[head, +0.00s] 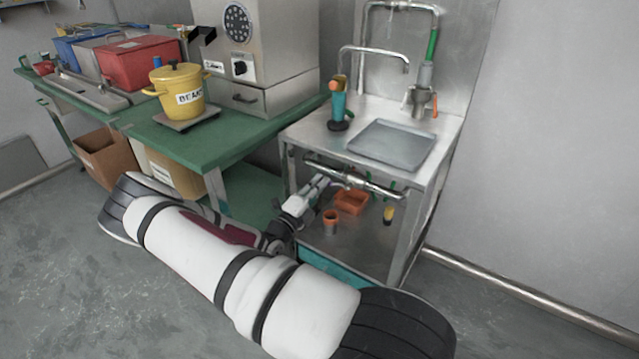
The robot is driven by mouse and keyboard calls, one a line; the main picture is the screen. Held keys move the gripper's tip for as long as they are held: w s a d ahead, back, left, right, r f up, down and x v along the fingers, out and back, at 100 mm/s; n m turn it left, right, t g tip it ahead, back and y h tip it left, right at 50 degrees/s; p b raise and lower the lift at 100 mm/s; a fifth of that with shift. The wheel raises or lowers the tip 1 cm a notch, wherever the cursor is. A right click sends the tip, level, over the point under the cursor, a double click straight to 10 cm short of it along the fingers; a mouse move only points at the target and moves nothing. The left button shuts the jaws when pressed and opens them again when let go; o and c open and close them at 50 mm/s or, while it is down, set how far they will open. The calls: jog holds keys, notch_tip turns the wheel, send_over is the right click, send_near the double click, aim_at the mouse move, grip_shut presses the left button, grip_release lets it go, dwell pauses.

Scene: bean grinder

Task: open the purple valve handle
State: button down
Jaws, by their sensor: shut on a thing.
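My gripper (319,182) reaches under the sink from the left. It is shut at the metal pipe (372,183) that runs below the sink's front edge. It appears to be shut on the purple valve handle, which my fingers hide. I cannot make out any purple there, nor how far the handle is turned.
The steel sink stand (455,128) has legs close around my gripper. An orange bin (351,202) and an orange-rimmed cup (331,224) stand on its lower shelf. A green table (215,147) with a yellow pot (172,90) stands left. Grey floor is free at lower left.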

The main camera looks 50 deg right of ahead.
jog(key=shift+f+n, duration=0.25)
jog(key=shift+n, duration=0.15)
jog(key=c, duration=1.9)
grip_release()
jog(key=shift+a, duration=0.1)
jog(key=v, duration=1.2)
